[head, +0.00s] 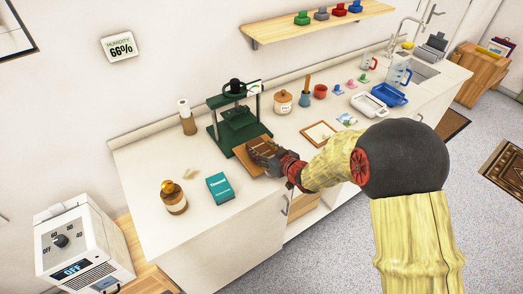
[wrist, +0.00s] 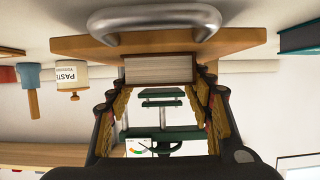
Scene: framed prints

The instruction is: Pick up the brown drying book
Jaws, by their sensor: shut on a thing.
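The brown book (wrist: 158,70) is between my gripper's fingers (wrist: 160,90) in the wrist view, which is upside down. Its pale page edges face the camera. My gripper is shut on it. In the head view my gripper (head: 266,152) is at the counter's front edge, before the green press (head: 238,118), and mostly hides the book. A wooden board (head: 243,156) lies under and beside the gripper; it also shows next to the book in the wrist view (wrist: 225,42). I cannot tell whether the book touches the board.
On the counter (head: 150,170) stand a teal book (head: 220,187) and an amber bottle (head: 173,197) to the left. A paste jar (head: 283,101), a wooden frame (head: 318,133) and a blue tray (head: 389,94) are to the right. A wall shelf (head: 320,22) hangs above.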

